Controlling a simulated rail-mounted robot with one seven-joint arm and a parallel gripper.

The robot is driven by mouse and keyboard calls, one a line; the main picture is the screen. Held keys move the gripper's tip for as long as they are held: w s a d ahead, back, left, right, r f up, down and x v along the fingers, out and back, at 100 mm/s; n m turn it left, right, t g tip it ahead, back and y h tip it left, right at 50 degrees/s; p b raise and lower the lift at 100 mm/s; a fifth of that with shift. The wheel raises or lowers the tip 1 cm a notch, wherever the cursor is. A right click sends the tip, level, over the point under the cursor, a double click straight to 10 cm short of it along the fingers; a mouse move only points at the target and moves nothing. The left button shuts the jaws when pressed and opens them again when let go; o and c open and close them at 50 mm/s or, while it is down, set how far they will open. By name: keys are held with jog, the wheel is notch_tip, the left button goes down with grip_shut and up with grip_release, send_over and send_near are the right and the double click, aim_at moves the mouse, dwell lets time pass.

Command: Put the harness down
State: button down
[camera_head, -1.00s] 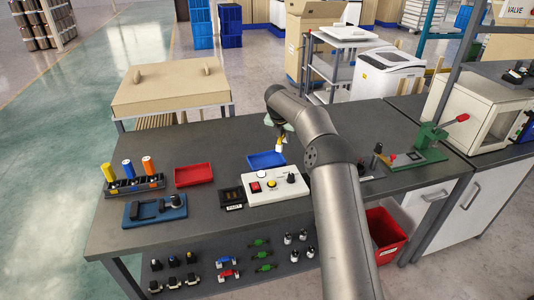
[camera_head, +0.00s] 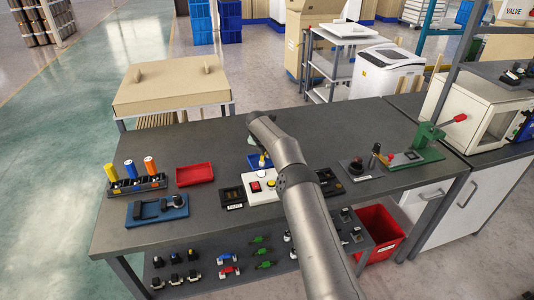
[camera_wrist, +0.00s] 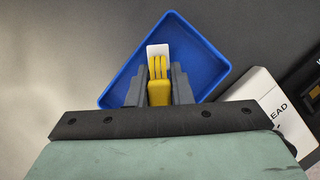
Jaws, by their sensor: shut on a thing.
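My gripper (camera_wrist: 158,74) is shut on the harness (camera_wrist: 158,90), a yellow piece with a white end, seen in the wrist view. The white end points away from my gripper. The harness is over the blue tray (camera_wrist: 205,45) in that view; how high it is above the tray floor I cannot tell. In the head view the harness (camera_head: 262,162) shows as a small yellow and white bit below my gripper, and the blue tray (camera_head: 252,161) is mostly hidden by my arm. The tray looks empty apart from the harness in front of it.
A white box (camera_head: 265,191) with a red switch and a yellow button stands just in front of the tray. A red tray (camera_head: 194,174) lies to the left, beside a rack of coloured cylinders (camera_head: 135,184). A green press (camera_head: 425,140) stands right. The back of the bench is clear.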

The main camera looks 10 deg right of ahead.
jog(key=shift+f, duration=0.2)
jog(key=c, duration=1.3)
grip_release()
